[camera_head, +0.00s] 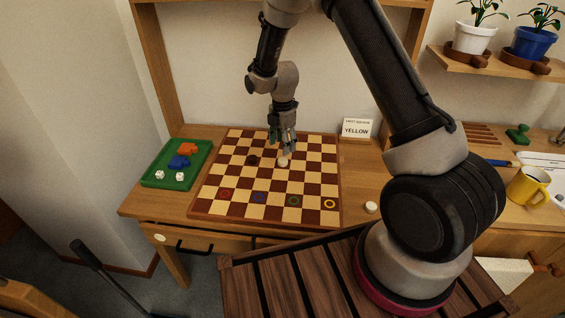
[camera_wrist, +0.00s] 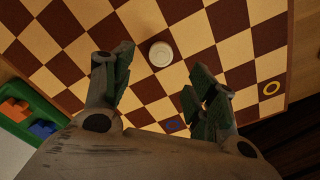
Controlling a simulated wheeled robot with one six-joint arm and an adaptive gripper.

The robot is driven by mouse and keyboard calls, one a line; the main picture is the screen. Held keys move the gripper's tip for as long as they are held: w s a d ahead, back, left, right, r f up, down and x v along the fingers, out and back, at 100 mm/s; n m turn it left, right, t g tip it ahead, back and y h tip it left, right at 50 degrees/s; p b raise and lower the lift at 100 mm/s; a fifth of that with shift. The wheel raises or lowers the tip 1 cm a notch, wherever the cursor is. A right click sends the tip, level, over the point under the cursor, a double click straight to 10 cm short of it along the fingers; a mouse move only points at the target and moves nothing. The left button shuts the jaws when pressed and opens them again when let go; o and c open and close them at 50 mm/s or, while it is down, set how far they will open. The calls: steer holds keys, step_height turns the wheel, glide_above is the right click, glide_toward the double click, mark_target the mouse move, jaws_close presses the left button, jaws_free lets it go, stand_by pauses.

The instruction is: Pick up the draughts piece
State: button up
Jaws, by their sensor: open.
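A white draughts piece (camera_head: 283,162) lies flat on the checkered board (camera_head: 325,185), towards the middle. It also shows in the wrist view as a pale round disc (camera_wrist: 160,53). My gripper (camera_head: 283,144) is above the board, pointing down, close over the white piece. In the wrist view the fingers of my gripper (camera_wrist: 158,72) are apart with nothing held, and the disc shows between and just beyond the fingertips. A second white piece (camera_head: 371,207) lies on the table right of the board.
Red, blue, green and yellow rings (camera_head: 330,204) mark squares on the near row. A small sign (camera_head: 356,129) reading "YELLOW" stands behind the board. A green tray (camera_head: 200,151) with blocks and dice is at left; a yellow mug (camera_head: 527,186) is at right.

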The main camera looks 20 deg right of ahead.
mark_target(283, 160)
step_height(283, 160, down, 7)
steer(key=shift+d+r, duration=0.1)
steer(key=shift+c, duration=0.5)
steer(key=c, duration=0.8)
